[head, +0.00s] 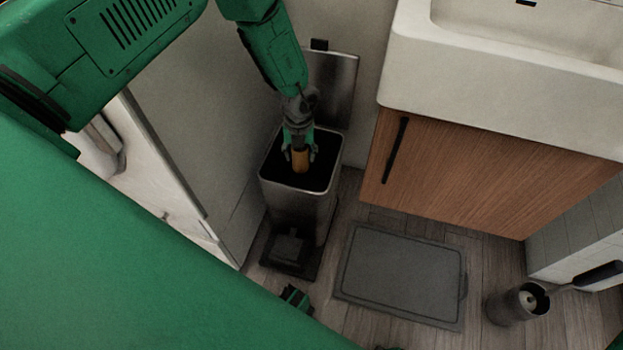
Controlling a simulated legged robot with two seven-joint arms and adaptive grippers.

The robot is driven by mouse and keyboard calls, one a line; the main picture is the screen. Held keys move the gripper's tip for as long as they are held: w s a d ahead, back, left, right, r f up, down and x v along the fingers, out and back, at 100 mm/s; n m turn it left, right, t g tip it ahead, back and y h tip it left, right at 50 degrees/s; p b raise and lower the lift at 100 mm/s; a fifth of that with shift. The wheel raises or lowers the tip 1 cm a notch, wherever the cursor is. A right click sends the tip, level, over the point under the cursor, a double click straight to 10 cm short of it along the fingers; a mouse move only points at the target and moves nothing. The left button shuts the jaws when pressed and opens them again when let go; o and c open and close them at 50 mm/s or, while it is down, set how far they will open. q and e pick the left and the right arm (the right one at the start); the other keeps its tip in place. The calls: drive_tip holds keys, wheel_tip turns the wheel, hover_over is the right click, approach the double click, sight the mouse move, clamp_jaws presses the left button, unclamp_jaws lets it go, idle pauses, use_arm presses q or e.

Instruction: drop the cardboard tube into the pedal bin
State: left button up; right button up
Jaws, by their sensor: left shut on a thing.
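The pedal bin (295,203) is a metal, square-topped bin standing on the floor in the middle of the head view. Its lid (335,88) is raised at the back, and its inside is dark. My left gripper (299,155) points down over the bin's open mouth. It is shut on the cardboard tube (300,162), a short orange-brown cylinder. The tube shows between the fingers, inside the outline of the opening. I cannot tell exactly how deep it is relative to the rim.
The bin's pedal (289,247) is at its front. A wooden cabinet (470,170) under a white sink (480,90) stands to the right. A grey mat (403,275) lies on the floor, and a round metal holder (517,303) with a dark-handled brush (590,276) stands at the lower right.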

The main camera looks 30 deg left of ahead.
use_arm(q)
drive_tip(key=o, duration=0.8)
drive_tip(key=shift+a+f, duration=0.2)
drive_tip(key=shift+a, duration=0.3)
wheel_tip(320, 180, up, 7)
drive_tip(key=shift+a+r, duration=0.1)
drive_tip(key=shift+r, duration=0.05)
use_arm(e)
drive_tip(key=shift+a+r, duration=0.15)
drive_tip(key=shift+a, duration=0.15)
use_arm(q)
drive_tip(key=shift+s+d, duration=0.1)
drive_tip(key=shift+d, duration=0.1)
use_arm(e)
drive_tip(key=shift+d, duration=0.15)
